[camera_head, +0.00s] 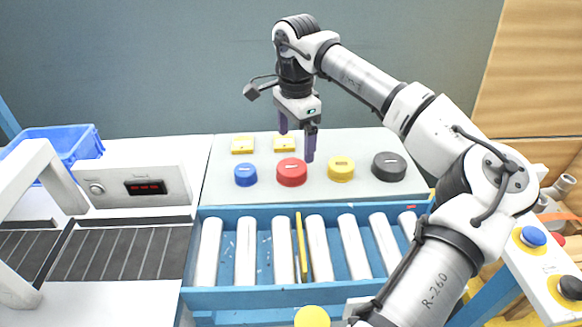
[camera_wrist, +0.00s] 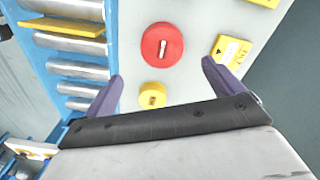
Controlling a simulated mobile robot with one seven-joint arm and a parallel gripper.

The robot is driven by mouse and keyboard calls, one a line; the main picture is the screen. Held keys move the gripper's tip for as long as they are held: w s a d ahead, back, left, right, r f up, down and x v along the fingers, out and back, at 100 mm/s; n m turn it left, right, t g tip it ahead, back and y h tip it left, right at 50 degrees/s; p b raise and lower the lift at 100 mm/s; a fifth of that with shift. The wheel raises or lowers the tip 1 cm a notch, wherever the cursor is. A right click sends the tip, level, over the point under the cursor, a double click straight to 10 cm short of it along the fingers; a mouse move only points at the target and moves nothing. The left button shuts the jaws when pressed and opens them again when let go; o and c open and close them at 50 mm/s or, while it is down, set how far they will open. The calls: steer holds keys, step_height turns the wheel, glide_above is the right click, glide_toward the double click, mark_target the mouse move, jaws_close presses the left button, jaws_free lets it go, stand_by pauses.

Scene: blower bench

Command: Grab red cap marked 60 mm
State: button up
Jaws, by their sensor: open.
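The red cap (camera_head: 291,172) is a round disc lying on the pale board behind the roller conveyor, between the blue cap (camera_head: 246,175) and the yellow cap (camera_head: 341,168). A small light label shows on its top, but I cannot read it. In the wrist view the red cap (camera_wrist: 162,45) lies beyond my fingertips, with the yellow cap (camera_wrist: 152,95) closer to the gripper base. My gripper (camera_head: 297,146) points down with its fingers apart and empty, above the board near the red cap. Both fingers of my gripper (camera_wrist: 163,71) show in the wrist view.
A black cap (camera_head: 388,166) lies at the right of the row. Two yellow square pieces (camera_head: 242,145) (camera_head: 284,143) lie behind the caps. The blue conveyor (camera_head: 260,294) with white rollers and an upright yellow plate (camera_head: 301,246) runs in front. A blue crate (camera_head: 60,145) stands left.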

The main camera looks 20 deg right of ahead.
mark_target(292, 167)
steer(key=f, duration=0.5)
steer(key=f+p, duration=0.1)
steer(key=f, duration=0.2)
steer(key=shift+w+a+f, duration=0.15)
steer(key=shift+w+a, duration=0.05)
steer(key=shift+a, duration=0.15)
steer(key=c, duration=1)
steer(key=shift+c, duration=0.2)
